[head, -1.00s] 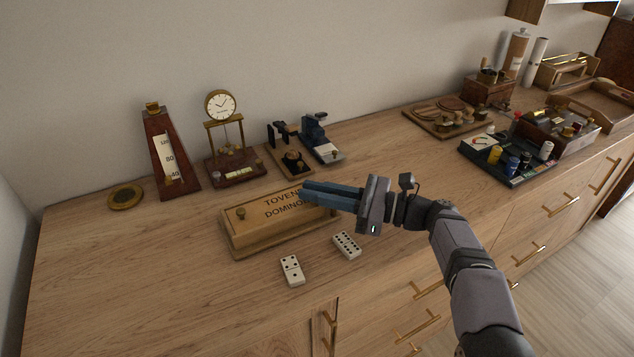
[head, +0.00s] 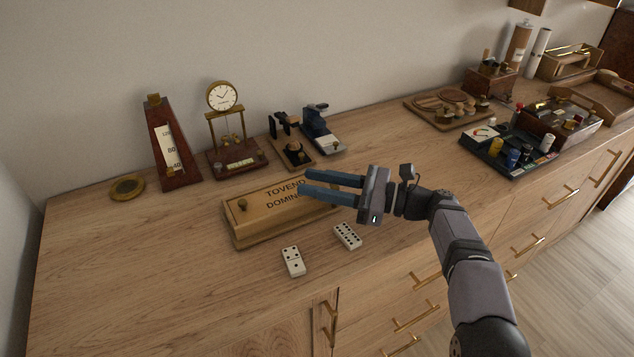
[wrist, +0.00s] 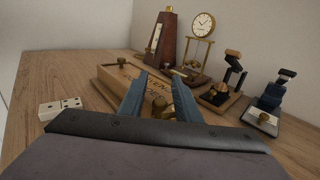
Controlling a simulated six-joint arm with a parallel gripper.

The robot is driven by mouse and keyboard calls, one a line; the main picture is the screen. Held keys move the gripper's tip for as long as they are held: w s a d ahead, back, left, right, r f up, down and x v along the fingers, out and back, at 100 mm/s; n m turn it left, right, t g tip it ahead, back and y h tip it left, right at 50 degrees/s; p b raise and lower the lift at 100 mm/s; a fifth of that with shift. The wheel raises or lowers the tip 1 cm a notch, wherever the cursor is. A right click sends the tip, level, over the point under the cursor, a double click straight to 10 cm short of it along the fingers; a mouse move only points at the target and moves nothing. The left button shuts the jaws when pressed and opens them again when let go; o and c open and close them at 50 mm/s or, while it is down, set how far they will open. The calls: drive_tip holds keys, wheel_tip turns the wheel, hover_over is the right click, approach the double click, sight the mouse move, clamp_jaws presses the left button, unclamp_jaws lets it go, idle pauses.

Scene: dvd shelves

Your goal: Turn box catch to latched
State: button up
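The wooden domino box (head: 262,218) lies on the counter, with lettering on its top. It also shows in the wrist view (wrist: 114,78). A brass knob (head: 242,204) stands at its left end. In the wrist view, a second brass piece (wrist: 160,106) stands between my fingers at the near end of the box. It may be the catch; its setting cannot be read, and my fingers hide it in the head view. My gripper (head: 306,183) is open over the right part of the box. In the wrist view its blue fingers (wrist: 157,80) straddle the brass piece with gaps showing.
Two dominoes (head: 293,261) (head: 347,235) lie in front of the box. Behind it stand a metronome (head: 170,150), a clock (head: 222,98) and two small stands (head: 292,150) (head: 322,135). A black tray (head: 505,158) of bottles is at right. The counter's left front is clear.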

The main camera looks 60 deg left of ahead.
drive_tip(key=shift+w, duration=0.1)
drive_tip(key=shift+b+v, duration=0.35)
drive_tip(key=shift+v, duration=3.25)
drive_tip(key=shift+r, duration=0.1)
